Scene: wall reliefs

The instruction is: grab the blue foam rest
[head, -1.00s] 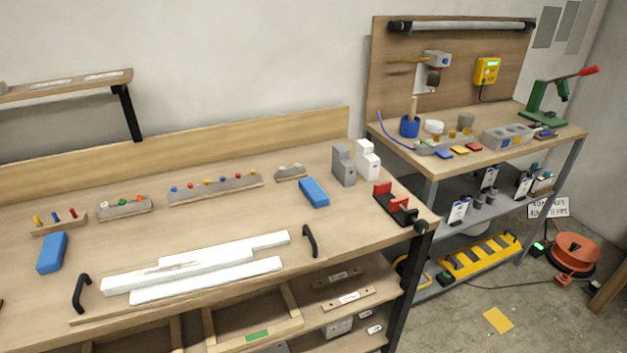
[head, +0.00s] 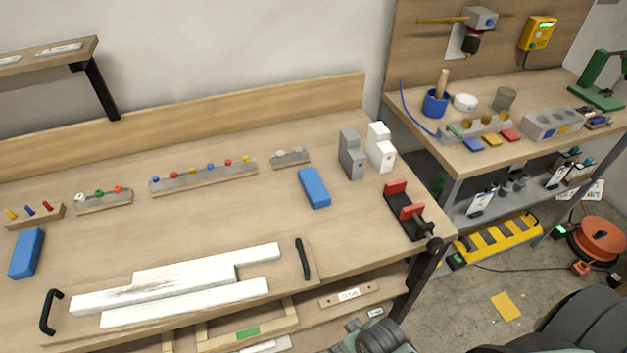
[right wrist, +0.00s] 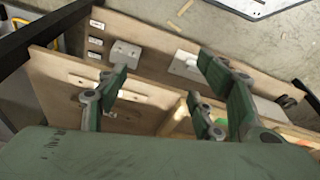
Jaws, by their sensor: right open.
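Two blue foam blocks lie on the wooden workbench (head: 120,240) in the head view. One blue foam block (head: 314,187) lies right of centre, in front of the grey and white stepped blocks. The other blue foam block (head: 27,253) lies at the far left, near the small rack with colored pegs. In the right wrist view my right gripper (right wrist: 165,85) is open and empty, its green fingers spread above shelves and drawers. No blue block shows in that view. My left gripper is not in view.
A tray (head: 290,288) with white relief strips and black handles lies at the bench front. A red and black clamp (head: 408,211) sits at the right edge. Racks with colored knobs (head: 203,176) line the back. A second bench (head: 540,148) stands to the right.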

